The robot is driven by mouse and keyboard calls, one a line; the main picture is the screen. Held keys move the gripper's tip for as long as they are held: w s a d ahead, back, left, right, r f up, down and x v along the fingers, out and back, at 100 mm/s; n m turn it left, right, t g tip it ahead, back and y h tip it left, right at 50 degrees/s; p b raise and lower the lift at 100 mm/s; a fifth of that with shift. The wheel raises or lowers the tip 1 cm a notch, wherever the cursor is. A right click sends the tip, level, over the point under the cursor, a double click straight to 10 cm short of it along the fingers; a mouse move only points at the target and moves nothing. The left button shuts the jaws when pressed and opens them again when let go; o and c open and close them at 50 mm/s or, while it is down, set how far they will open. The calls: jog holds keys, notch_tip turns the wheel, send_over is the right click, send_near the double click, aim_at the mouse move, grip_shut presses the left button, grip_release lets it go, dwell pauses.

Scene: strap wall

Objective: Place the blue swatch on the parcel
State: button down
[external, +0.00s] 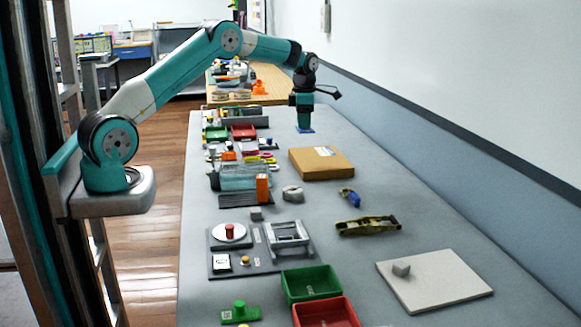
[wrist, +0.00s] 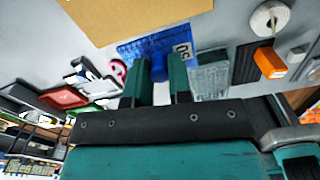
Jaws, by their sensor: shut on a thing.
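The blue swatch (external: 306,131) hangs under my gripper (external: 304,121) in the external view. In the wrist view the swatch (wrist: 140,48) is a flat blue piece with a raised blue knob and a pale printed mark. My gripper's two fingers (wrist: 161,78) are shut on the knob. The parcel (external: 320,163) is a flat brown cardboard box on the table, nearer the external camera than the gripper. In the wrist view the parcel (wrist: 130,15) fills the top left, beyond the swatch. The swatch is off to one side of it, apart from it in the external view.
A red tray (external: 243,131) and a green tray (external: 216,133) stand left of the gripper. A clear bin (external: 245,177), an orange block (external: 262,187) and a tape roll (external: 292,192) lie nearer the camera. The wall runs along the right; the table beside the parcel is clear.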

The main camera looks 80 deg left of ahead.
aim_at(304, 162)
notch_tip(304, 162, down, 10)
jog(key=shift+f+p, duration=0.15)
jog(key=shift+p, duration=0.5)
jog(key=shift+f, duration=0.1)
jog(key=c, duration=1)
grip_release()
jog(key=shift+c, duration=0.2)
